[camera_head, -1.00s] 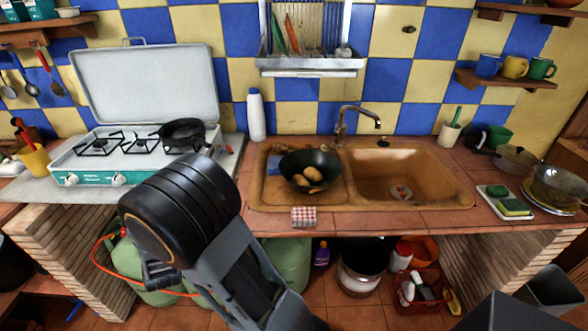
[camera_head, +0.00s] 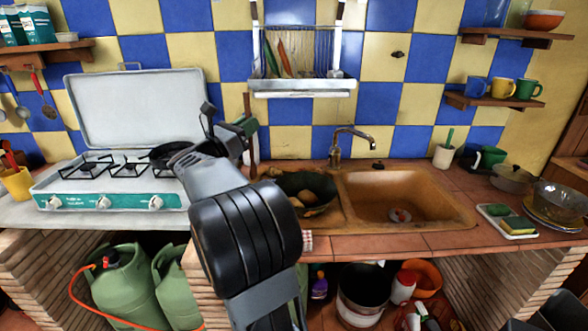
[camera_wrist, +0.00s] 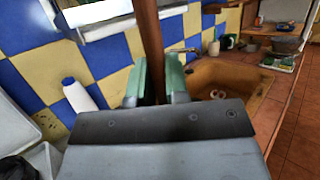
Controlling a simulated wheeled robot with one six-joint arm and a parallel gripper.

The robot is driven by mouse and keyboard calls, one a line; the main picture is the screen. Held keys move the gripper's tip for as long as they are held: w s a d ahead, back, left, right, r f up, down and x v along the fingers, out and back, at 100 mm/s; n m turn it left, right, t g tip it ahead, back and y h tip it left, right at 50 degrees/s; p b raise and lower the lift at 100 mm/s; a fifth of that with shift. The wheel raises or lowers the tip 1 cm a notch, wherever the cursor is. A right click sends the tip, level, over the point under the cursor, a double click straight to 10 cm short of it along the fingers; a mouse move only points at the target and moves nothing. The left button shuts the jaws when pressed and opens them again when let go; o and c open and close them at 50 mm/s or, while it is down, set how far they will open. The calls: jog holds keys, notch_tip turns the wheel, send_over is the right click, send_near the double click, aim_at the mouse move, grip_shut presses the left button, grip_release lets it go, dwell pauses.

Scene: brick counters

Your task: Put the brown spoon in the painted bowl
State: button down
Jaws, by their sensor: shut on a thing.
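My gripper (camera_head: 247,127) is raised in front of the tiled wall, left of the sink. It is shut on the brown spoon (camera_head: 247,104), which stands roughly upright. In the wrist view the spoon (camera_wrist: 150,40) passes between the green fingertips of my gripper (camera_wrist: 157,84); its upper end is out of view. A dark bowl (camera_head: 327,209) with brown round things in it sits on the left part of the sink, right of my gripper and partly hidden by my arm. An orange bowl (camera_head: 544,19) is on the upper right shelf. I cannot tell which bowl is painted.
The stove (camera_head: 118,184) with a dark pan is at the left. The sink basin (camera_head: 400,198) and faucet (camera_head: 350,135) are at the right. The dish rack (camera_head: 300,85) hangs above. A white bottle (camera_wrist: 77,96) stands by the wall. A sponge tray (camera_head: 516,228) lies at far right.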

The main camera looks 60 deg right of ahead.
jog(key=s+d+f+p, duration=0.2)
jog(key=s+d+f, duration=0.2)
jog(key=d+f, duration=0.6)
jog(key=shift+s+d+f, duration=0.15)
jog(key=shift+d+f, duration=0.05)
jog(key=shift+f, duration=0.75)
jog(key=shift+f+b, duration=0.65)
jog(key=shift+b, duration=0.7)
jog(key=c, duration=1.1)
grip_release()
jog(key=shift+r+p, duration=0.2)
jog(key=shift+p, duration=0.1)
